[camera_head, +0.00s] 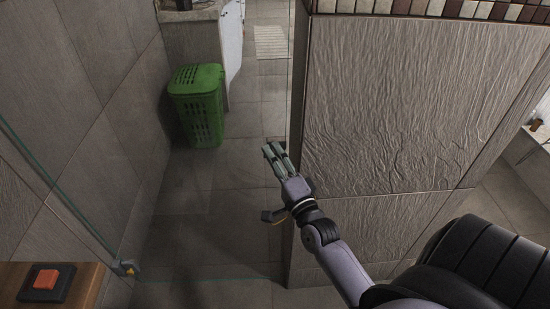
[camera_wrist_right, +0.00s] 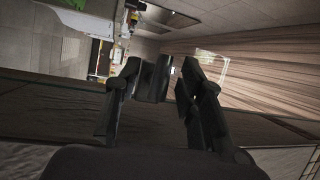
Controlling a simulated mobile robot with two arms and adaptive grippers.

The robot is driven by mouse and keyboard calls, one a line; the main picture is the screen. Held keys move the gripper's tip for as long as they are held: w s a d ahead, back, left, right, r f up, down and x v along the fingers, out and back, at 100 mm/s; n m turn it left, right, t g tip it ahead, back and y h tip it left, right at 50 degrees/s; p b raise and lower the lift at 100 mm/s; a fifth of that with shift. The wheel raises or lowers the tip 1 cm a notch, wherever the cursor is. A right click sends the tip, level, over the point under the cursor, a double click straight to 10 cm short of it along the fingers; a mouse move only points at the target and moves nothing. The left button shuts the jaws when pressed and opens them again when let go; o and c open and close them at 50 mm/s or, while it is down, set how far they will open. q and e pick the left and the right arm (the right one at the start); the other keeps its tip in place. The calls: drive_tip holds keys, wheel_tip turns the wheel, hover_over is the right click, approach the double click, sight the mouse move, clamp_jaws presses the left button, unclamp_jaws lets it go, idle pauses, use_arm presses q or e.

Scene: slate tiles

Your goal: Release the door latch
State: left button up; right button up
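A square red-orange button (camera_head: 45,279) sits on a black base on a wooden ledge at the lower left of the head view. A clear glass pane, probably the door, spans the opening, with a small grey and yellow fitting (camera_head: 125,267) at its lower left corner. My right gripper (camera_head: 273,149) is beside the tiled wall, far to the right of the button. Its fingers are a little apart, and the right wrist view (camera_wrist_right: 174,82) shows nothing held between them. A small dark and yellow part (camera_head: 271,216) shows beside my right wrist; I cannot tell what it is.
A textured tile wall block (camera_head: 400,100) stands close on the right of my right gripper. A green slatted basket (camera_head: 198,105) stands on the floor beyond. Tiled wall (camera_head: 90,130) runs along the left. The floor (camera_head: 215,215) between is clear.

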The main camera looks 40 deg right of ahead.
drive_tip(key=shift+s, duration=0.1)
drive_tip(key=v, duration=1.1)
drive_tip(key=shift+s, duration=0.4)
drive_tip(key=shift+a+f, duration=0.1)
drive_tip(key=shift+f, duration=0.05)
drive_tip(key=s+a+f+n+g+y, duration=0.1)
drive_tip(key=s+a+f+n+g, duration=0.15)
drive_tip(key=f, duration=0.85)
drive_tip(key=s+a+f+n+g+y, duration=0.1)
drive_tip(key=f+n+g, duration=0.25)
drive_tip(key=f, duration=0.75)
drive_tip(key=s+a+f+n+g+y, duration=0.1)
drive_tip(key=s+a+f+n+g, duration=0.2)
drive_tip(key=f, duration=0.8)
drive_tip(key=s+f+n+g, duration=0.9)
drive_tip(key=s+f+n, duration=0.3)
drive_tip(key=s+f, duration=0.9)
drive_tip(key=s+a, duration=0.1)
drive_tip(key=s, duration=0.2)
drive_tip(key=shift+s+f+g, duration=0.3)
drive_tip(key=shift+f+g, duration=0.05)
drive_tip(key=shift+g, duration=0.05)
